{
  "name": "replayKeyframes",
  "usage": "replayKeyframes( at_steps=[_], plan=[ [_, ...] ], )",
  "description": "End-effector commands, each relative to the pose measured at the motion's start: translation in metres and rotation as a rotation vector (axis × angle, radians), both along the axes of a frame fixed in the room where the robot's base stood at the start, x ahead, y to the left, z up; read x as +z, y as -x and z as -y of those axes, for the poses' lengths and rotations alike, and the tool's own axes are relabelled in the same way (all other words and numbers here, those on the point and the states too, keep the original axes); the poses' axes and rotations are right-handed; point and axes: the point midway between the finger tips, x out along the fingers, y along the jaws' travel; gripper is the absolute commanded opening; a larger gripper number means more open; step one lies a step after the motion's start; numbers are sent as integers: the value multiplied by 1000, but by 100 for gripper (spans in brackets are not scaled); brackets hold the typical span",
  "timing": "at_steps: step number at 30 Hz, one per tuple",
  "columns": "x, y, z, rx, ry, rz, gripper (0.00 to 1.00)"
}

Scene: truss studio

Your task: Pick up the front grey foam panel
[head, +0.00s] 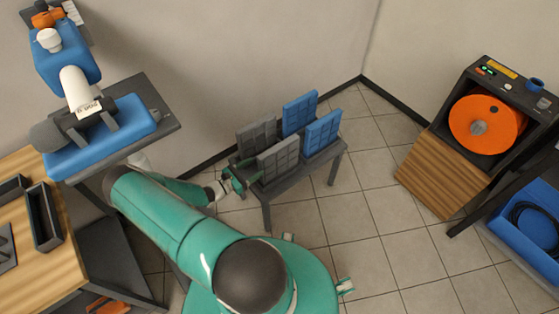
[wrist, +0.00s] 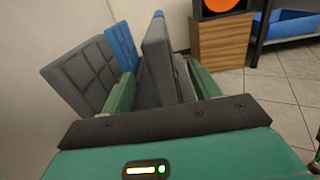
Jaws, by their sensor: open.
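The front grey foam panel (head: 279,160) stands on edge at the near left of a small dark table (head: 268,192). My gripper (head: 236,181) is at the panel's left end. In the wrist view, the panel (wrist: 157,62) shows edge-on between the two green fingers of my open gripper (wrist: 161,75). A gap shows on either side; I cannot tell whether either finger touches it. Another grey panel (head: 257,138) stands behind, seen left of the fingers in the wrist view (wrist: 82,76).
Two blue panels, the back one (head: 299,112) and the front one (head: 324,131), stand at the table's right. A wooden workbench (head: 55,250) is at the left. A cabinet with an orange reel (head: 487,124) is at the right. Tiled floor between is clear.

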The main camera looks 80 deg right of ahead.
Motion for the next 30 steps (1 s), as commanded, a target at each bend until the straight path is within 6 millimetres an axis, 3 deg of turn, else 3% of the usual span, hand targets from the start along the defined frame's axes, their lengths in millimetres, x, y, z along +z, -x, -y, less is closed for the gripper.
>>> replayKeyframes(
  at_steps=[3, 11, 19, 28, 30],
  plan=[
    [0, 16, 16, -3, 1, 1, 62],
    [1, 30, 34, -3, 0, 1, 62],
    [4, 56, 66, -3, 1, 1, 62],
    [4, 59, 72, -1, 0, 1, 62],
    [4, 59, 72, -1, 0, 1, 50]
  ],
)
